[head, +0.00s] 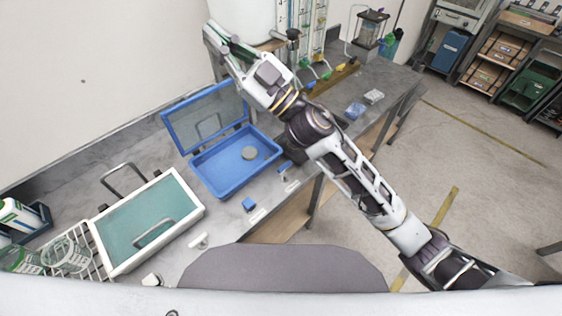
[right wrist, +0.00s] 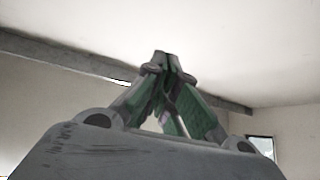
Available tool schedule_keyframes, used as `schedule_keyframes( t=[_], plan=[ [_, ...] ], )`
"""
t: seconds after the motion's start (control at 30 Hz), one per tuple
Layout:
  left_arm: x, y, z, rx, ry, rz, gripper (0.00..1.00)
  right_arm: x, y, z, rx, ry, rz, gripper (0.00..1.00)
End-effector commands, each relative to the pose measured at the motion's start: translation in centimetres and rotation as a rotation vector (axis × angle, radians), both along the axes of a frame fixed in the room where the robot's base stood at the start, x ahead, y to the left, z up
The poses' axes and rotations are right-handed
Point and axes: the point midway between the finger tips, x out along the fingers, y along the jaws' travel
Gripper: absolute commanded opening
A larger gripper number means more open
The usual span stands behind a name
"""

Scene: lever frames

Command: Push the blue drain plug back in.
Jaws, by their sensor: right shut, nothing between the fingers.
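My right gripper (head: 212,32) is raised at the top of the head view, by the wall and well above the bench. Its green-padded fingers also show in the right wrist view (right wrist: 163,62), with the tips together and nothing between them. Two small blue parts sit along the bench front: a blue block (head: 249,204) and a blue piece (head: 285,166) beside the blue tub. I cannot tell which one is the drain plug, or how far it stands out. The gripper is far from both. My left gripper is out of view.
A white-rimmed teal tray (head: 112,266) and wire rack (head: 101,250) stand left. White levers (head: 257,216) line the bench front. My right arm crosses the bench. Shelves (head: 497,52) stand far right.

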Motion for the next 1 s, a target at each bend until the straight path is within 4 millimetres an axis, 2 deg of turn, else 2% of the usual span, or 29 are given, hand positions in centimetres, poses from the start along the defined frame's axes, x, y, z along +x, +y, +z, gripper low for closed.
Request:
schedule_keyframes(
  t=[0.1,0.23,0.37,0.5,0.77,1.0],
  plan=[
    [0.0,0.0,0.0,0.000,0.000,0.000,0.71,-2.5,2.3,0.3,-0.063,-0.081,0.112,0.00],
    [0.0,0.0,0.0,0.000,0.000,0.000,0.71,-5.1,4.5,-0.1,-0.146,-0.156,0.230,0.00],
    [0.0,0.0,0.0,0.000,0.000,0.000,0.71,-7.6,6.3,-1.2,-0.246,-0.222,0.343,0.00],
    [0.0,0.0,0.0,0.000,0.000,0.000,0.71,-9.8,7.8,-3.2,-0.374,-0.278,0.456,0.00],
    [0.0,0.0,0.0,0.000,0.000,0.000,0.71,-12.4,8.9,-8.2,-0.658,-0.344,0.629,0.00],
    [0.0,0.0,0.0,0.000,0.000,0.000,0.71,-12.5,7.9,-13.4,-0.967,-0.354,0.732,0.00]
  ],
)
